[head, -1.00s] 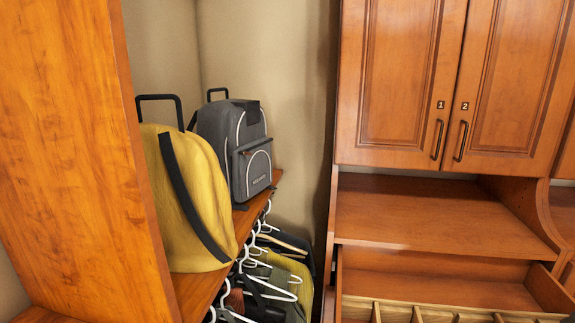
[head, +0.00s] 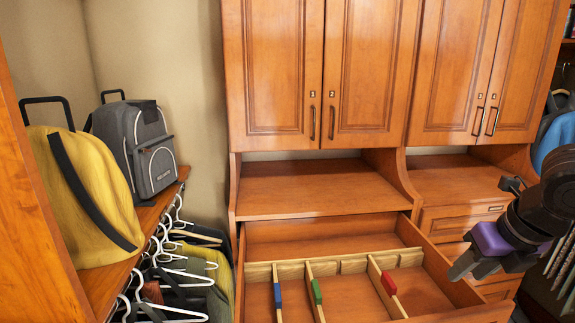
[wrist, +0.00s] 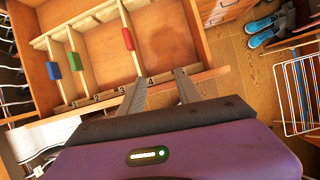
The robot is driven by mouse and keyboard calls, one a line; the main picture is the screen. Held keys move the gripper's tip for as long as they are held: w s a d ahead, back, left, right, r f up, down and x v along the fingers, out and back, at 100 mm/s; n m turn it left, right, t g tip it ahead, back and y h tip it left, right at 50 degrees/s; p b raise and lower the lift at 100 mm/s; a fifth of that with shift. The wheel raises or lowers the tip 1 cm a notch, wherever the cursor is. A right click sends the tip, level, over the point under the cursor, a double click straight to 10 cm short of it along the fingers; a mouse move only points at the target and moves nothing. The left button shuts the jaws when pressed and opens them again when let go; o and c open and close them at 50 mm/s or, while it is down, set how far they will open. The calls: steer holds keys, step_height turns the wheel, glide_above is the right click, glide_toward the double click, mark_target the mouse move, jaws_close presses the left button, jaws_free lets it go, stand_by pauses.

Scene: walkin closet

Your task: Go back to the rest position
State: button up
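My gripper (head: 474,268) is at the right of the head view, above the right side of the open drawer's front. In the wrist view its two fingers (wrist: 160,90) are apart with nothing between them. The open drawer (head: 350,232) below has wooden dividers and holds a blue block (head: 278,295), a green block (head: 317,292) and a red block (head: 389,283) on the dividers. The same blocks show in the wrist view: blue (wrist: 53,71), green (wrist: 75,61) and red (wrist: 128,39).
Closed cabinet doors (head: 270,70) are above an empty shelf (head: 310,188). A yellow bag (head: 85,205) and a grey backpack (head: 140,150) stand on the left shelf over white hangers (head: 165,260). Blue shoes (wrist: 262,32) and a white wire rack (wrist: 300,95) are at the right of the wrist view.

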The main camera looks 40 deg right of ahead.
steer(key=w+r+m+t, duration=0.9)
steer(key=w+r, duration=0.3)
steer(key=r, duration=0.1)
steer(key=w+a+r+m+t+h+b, duration=0.25)
steer(key=a+r+m+t, duration=0.25)
steer(key=r+m+t, duration=0.55)
steer(key=s+a+f+m+g+h+b, duration=0.1)
steer(key=s+a+f+m+g+h, duration=0.1)
steer(key=a+f+m, duration=0.5)
steer(key=s+a+f+m+g+h+b, duration=0.1)
steer(key=s+a+f+m+h+b, duration=0.3)
steer(key=f, duration=0.8)
steer(key=s+a+f+m+g+h+p, duration=0.1)
steer(key=a+f+m+g, duration=0.1)
steer(key=f+m, duration=0.6)
steer(key=s+a+f+n+g+y+b, duration=0.1)
steer(key=s+a+f+n+g+y, duration=0.1)
steer(key=s+a+f+n+y, duration=0.3)
steer(key=s+a+f+n+g+y+b, duration=0.2)
steer(key=s+a+f+n+y, duration=0.3)
steer(key=s+a+f, duration=0.6)
step_height(320, 180, down, 6)
steer(key=shift+s+a+f+y, duration=0.2)
steer(key=shift+s+y, duration=0.75)
steer(key=shift+s, duration=0.1)
